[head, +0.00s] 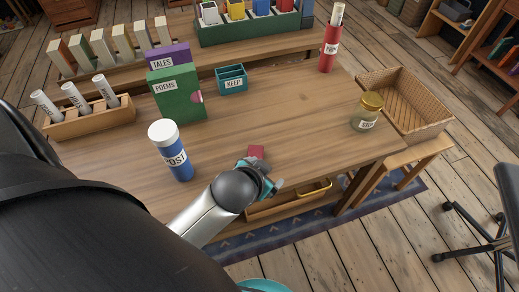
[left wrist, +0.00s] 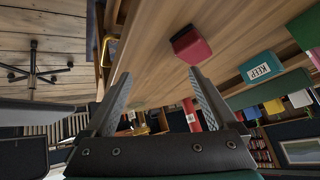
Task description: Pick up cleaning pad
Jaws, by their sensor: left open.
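The cleaning pad appears to be the small dark red block (head: 257,152) lying on the wooden table near its front edge. In the left wrist view it shows as a red block (left wrist: 191,45) with a darker side, beyond the fingertips. My left gripper (head: 265,178) is at the table's front edge, just in front of the pad and partly hidden by its own wrist. In the left wrist view its two fingers (left wrist: 158,80) are spread apart with nothing between them. The pad is not between the fingers. My right gripper is not in view.
A blue POST bottle (head: 171,150) stands left of the pad. A green POEMS book (head: 179,94), a teal KEEP box (head: 232,79) and a jar (head: 367,111) stand farther off. A drawer with a yellow handle (head: 316,189) is under the table edge. The table's middle is clear.

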